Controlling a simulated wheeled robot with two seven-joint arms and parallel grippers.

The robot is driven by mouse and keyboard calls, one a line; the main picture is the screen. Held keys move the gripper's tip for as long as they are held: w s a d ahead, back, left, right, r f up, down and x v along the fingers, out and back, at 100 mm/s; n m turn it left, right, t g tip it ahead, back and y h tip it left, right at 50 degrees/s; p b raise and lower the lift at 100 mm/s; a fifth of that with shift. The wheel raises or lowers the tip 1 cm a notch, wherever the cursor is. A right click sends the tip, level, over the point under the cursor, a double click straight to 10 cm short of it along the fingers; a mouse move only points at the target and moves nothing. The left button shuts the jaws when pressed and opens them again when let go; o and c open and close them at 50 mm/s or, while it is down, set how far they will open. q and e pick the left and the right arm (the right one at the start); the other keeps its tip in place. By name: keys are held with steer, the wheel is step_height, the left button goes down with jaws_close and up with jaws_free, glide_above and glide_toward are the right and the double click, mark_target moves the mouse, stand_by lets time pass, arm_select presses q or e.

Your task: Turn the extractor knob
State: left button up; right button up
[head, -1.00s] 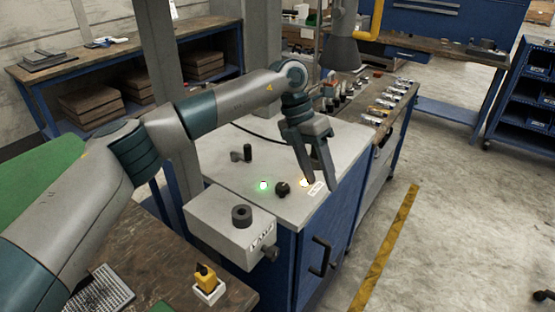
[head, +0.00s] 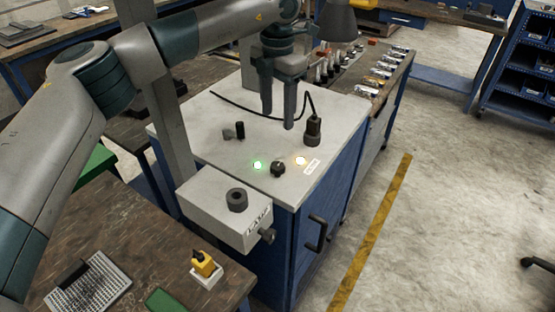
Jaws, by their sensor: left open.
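The extractor knob seems to be the small round black knob (head: 278,168) on the pale top of the blue cabinet (head: 200,150). My left gripper (head: 277,120) is above and behind the knob, fingers pointing down, apart and empty. It does not touch the knob. My right gripper is not in view.
A black plug-like fitting with a cable (head: 313,130) stands right of the gripper. A black lever (head: 236,131) is at the left. A grey box (head: 215,208) with a large black knob (head: 237,200) juts out in front. A yellow switch (head: 203,263) sits on the wooden bench.

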mark_target(277, 165)
arm_select(q)
step_height(277, 165, down, 15)
steer(key=p, duration=0.6)
steer(key=shift+f, duration=0.2)
steer(key=shift+f+p, duration=0.3)
steer(key=shift+f, duration=0.3)
steer(key=shift+c, duration=0.5)
steer(key=c, duration=0.9)
